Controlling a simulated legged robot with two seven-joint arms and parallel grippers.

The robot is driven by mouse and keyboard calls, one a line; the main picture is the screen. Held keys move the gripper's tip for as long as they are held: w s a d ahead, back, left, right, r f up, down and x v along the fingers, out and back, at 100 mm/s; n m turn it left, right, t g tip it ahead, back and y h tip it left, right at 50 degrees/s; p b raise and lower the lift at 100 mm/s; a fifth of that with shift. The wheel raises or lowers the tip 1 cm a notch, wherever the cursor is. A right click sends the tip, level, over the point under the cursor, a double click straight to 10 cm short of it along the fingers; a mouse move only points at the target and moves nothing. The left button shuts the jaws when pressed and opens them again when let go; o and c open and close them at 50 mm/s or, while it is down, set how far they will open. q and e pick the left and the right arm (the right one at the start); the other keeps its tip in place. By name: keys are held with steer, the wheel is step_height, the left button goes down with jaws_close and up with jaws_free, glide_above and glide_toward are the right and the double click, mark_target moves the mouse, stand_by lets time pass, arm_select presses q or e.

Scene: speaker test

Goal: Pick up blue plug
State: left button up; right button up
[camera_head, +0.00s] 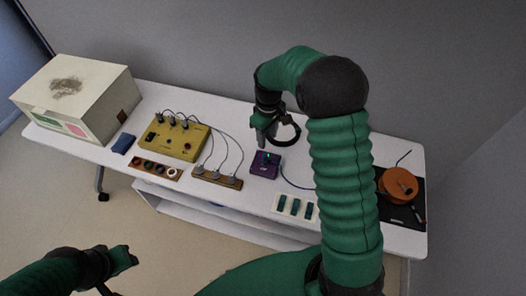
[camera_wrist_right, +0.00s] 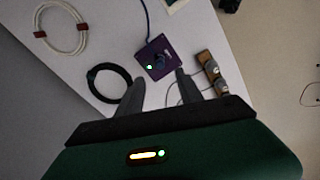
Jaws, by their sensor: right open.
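A purple box (camera_head: 265,170) stands near the middle of the white table. A small dark blue round piece, which looks like the blue plug (camera_wrist_right: 158,61), sits on the box top in the right wrist view. A blue cable (camera_wrist_right: 147,18) runs from the box's far side there. My right gripper (camera_head: 262,138) points down just behind the box in the head view. In the wrist view its two fingers (camera_wrist_right: 160,84) are apart and empty, with the plug just beyond the tips. My left gripper (camera_head: 125,262) is at the lower left, off the table; its jaws are unclear.
A black cable ring (camera_head: 296,138) lies beside my right gripper. A yellow box (camera_head: 178,150) with plugs and cables, a wooden socket strip (camera_head: 217,178), a white panel (camera_head: 295,207) and an orange reel (camera_head: 397,184) stand around. A large cream box (camera_head: 75,95) fills the left end.

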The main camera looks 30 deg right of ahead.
glide_above(265, 155)
steer(key=f, duration=0.7)
steer(key=shift+d, duration=0.35)
steer(key=shift+a+f, duration=0.4)
steer(key=shift+f, duration=0.2)
step_height(265, 155, down, 4)
steer(key=shift+a+r+p, duration=0.1)
steer(key=shift+p, duration=0.25)
steer(key=shift+w+d+f, duration=0.1)
steer(key=shift+d+f, duration=0.2)
steer(key=shift+f, duration=0.1)
steer(key=shift+d, duration=0.15)
steer(key=shift+c, duration=1.4)
steer(key=shift+a+r, duration=0.15)
steer(key=shift+a, duration=0.2)
jaws_close()
